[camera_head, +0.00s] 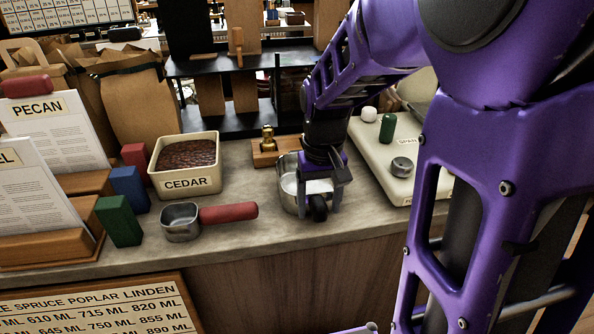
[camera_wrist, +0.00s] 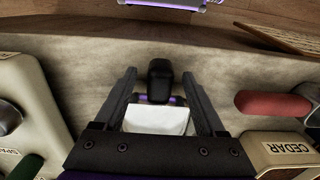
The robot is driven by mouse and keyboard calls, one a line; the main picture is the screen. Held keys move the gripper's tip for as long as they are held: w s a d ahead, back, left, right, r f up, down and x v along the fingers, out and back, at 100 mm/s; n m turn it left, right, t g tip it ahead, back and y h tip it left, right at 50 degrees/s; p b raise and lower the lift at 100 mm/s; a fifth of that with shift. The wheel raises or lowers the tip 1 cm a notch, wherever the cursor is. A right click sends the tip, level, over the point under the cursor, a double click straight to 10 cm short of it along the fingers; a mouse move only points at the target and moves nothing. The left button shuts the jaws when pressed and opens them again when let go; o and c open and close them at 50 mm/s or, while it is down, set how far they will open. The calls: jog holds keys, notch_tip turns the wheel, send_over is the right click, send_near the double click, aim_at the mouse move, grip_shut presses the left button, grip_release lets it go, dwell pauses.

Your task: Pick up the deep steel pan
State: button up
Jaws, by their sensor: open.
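A deep steel pan (camera_head: 289,188) stands on the counter near its front edge, its black handle (camera_head: 318,208) pointing toward the front. My gripper (camera_head: 318,203) is pointed down over it and hides part of the bowl. In the wrist view my open gripper (camera_wrist: 159,76) has one finger on each side of the black handle (camera_wrist: 160,80), with gaps between. I cannot tell how far the fingertips are above the counter.
A small steel pan with a red handle (camera_head: 229,213) lies to the left, before the CEDAR bin (camera_head: 186,183). A cream board (camera_head: 380,165) with small items is at right. A brass-topped wooden block (camera_head: 268,155) stands behind. Coloured blocks (camera_head: 119,221) are at left.

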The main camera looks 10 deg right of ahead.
grip_shut()
dwell(1.3)
